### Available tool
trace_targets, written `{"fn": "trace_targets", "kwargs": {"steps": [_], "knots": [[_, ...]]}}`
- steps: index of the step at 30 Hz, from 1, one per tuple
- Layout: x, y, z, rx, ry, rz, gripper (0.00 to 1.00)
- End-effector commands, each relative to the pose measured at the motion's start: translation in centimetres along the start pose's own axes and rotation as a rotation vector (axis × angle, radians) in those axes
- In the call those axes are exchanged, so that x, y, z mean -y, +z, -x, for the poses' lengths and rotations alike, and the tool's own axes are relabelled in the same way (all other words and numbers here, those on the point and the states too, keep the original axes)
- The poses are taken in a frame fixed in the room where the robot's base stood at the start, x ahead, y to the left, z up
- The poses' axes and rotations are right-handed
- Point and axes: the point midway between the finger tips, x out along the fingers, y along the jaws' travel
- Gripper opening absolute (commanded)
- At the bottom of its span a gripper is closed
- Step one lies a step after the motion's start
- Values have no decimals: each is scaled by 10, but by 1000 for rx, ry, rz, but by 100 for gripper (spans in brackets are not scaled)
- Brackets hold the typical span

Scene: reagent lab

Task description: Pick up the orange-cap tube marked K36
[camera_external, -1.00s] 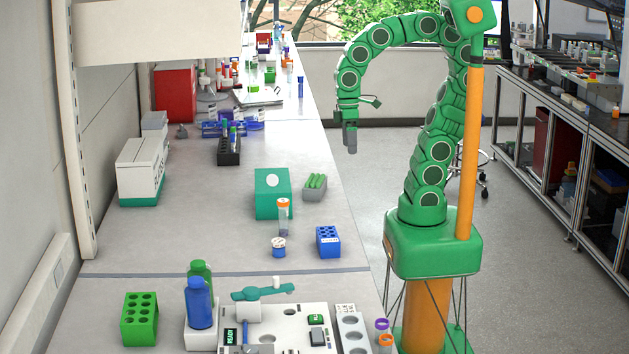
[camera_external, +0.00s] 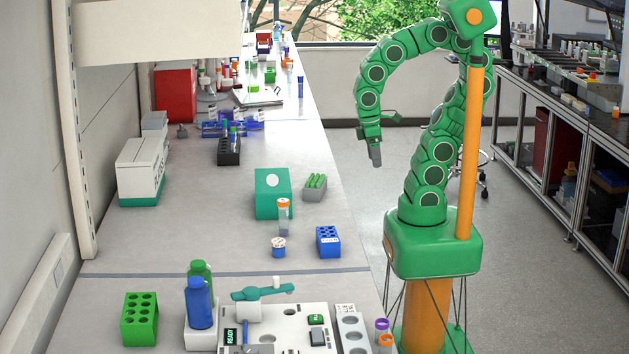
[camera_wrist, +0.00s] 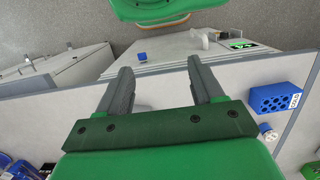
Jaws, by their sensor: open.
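A clear tube with an orange cap (camera_external: 283,217) stands upright on the bench in the external view, in front of a teal box. A second orange-capped tube (camera_external: 386,343) shows at the bottom right, next to a purple-capped one. No K36 mark is readable on either. My gripper (camera_external: 375,155) hangs in the air beyond the bench's right edge, well apart from both tubes. In the wrist view my gripper (camera_wrist: 160,72) is open with nothing between its fingers. I cannot make out an orange-capped tube in the wrist view.
Near the first tube stand the teal box (camera_external: 273,194), a grey rack of green tubes (camera_external: 315,188), a small white jar (camera_external: 278,247) and a blue rack (camera_external: 328,242). The blue rack also shows in the wrist view (camera_wrist: 275,98).

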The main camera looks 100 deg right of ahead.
Motion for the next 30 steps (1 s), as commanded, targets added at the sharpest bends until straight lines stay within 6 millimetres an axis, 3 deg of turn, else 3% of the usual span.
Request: {"fn": "trace_targets", "kwargs": {"steps": [8, 19, 25, 30], "knots": [[-1, -22, -3, 3, 61, 97, 67], [20, -102, -15, -24, 261, 441, 67], [15, -133, -19, 29, 477, 707, 67], [24, -163, -17, 76, 659, 941, 67]]}}
